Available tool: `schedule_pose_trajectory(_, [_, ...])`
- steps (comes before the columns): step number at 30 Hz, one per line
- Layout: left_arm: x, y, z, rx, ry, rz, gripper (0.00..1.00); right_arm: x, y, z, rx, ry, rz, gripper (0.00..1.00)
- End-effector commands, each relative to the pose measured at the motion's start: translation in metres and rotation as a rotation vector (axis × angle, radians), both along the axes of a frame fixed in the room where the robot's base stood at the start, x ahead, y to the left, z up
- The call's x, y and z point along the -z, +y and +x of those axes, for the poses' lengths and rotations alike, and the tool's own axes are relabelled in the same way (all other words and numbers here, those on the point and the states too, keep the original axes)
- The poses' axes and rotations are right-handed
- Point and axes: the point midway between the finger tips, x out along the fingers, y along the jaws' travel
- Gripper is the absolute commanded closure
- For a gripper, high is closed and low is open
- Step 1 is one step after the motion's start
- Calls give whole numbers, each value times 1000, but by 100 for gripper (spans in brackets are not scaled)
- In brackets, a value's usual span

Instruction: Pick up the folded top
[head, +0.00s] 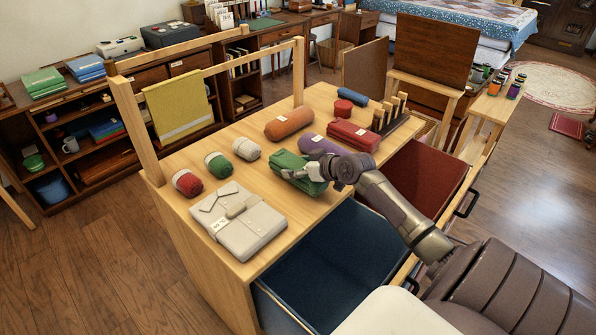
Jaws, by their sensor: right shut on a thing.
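A green folded cloth (286,163) lies near the middle of the wooden dresser top. My right gripper (301,174) reaches in from the right and is shut on it. The gripper hides part of the cloth, and I cannot tell whether it is clear of the wood. A beige folded garment with a collar-like flap and a small white tag (240,225) lies flat at the front left of the top, apart from the gripper. A red folded cloth (353,135) lies farther back. My left gripper is not in view.
Rolled bundles in red (187,182), green-grey (217,164), orange (289,123) and purple (318,146) share the dresser top (252,180). A blue-lined drawer (325,265) and a red-lined drawer (425,180) stand open below my arm. Pegs (391,112) stand at the back right.

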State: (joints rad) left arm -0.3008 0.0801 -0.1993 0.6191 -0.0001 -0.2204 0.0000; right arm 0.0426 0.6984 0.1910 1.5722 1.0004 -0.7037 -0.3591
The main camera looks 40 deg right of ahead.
Motion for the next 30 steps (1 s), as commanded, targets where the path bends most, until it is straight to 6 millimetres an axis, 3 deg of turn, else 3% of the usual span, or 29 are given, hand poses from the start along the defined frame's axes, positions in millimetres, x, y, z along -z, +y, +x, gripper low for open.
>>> schedule_pose_trajectory(4, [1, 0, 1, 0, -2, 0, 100, -30, 0, 1, -2, -6, -5, 66])
schedule_pose_trajectory(12, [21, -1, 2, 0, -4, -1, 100, -61, -65, 4, 5, -4, -3, 66])
schedule_pose_trajectory(18, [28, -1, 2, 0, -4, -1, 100, -83, -99, 6, 3, -5, 0, 66])
schedule_pose_trajectory(24, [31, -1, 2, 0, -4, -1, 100, -94, -115, 6, 1, -4, 0, 66])
schedule_pose_trajectory(30, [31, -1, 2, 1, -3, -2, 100, -95, -117, 6, 0, -3, 1, 66])
